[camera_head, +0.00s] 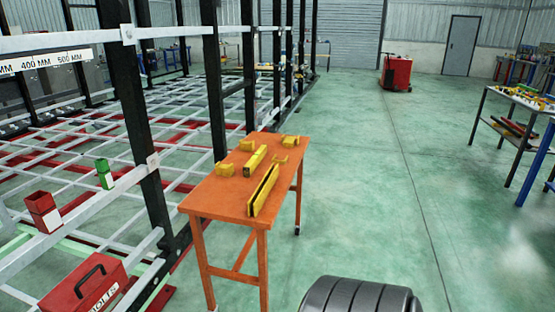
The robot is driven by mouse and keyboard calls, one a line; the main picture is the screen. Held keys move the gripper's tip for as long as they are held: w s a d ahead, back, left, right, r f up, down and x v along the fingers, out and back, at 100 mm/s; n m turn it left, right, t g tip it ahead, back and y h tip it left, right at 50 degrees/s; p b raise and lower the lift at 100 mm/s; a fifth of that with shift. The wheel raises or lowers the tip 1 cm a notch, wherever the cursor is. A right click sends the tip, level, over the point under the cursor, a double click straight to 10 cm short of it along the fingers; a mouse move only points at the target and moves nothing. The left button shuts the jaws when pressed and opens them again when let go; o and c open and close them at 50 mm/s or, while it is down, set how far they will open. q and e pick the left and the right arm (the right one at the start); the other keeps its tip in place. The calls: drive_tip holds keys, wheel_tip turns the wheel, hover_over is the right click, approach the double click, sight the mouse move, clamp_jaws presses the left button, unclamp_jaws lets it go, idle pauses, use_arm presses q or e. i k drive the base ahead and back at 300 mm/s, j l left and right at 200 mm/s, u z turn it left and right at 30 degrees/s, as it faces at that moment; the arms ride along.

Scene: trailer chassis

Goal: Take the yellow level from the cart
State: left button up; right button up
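The cart (213,192) is an orange table on legs, with a caster showing at its right foot. A long yellow level (264,190) with a dark face or stripe lies near the cart's right front edge. A shorter yellow bar (255,160) lies behind it; I cannot tell whether it is also a level. Neither of my grippers is in view, and nothing is seen touching the level.
Smaller yellow pieces, such as a block (225,169), share the cart top. A metal frame (150,170) stands close on the cart's left. A red toolbox (85,288) is at lower left. Green floor (375,190) is open to the right, before a workbench (520,97).

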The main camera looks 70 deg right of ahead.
sight(251, 165)
drive_tip(key=z, duration=2)
drive_tip(key=i+l+u, duration=0.25)
drive_tip(key=i+l, duration=0.25)
drive_tip(key=i, duration=0.15)
drive_tip(key=i+l+u, duration=0.25)
drive_tip(key=i+l, duration=0.35)
drive_tip(key=i+l+u, duration=0.3)
drive_tip(key=i+l, duration=0.2)
drive_tip(key=l, duration=0.3)
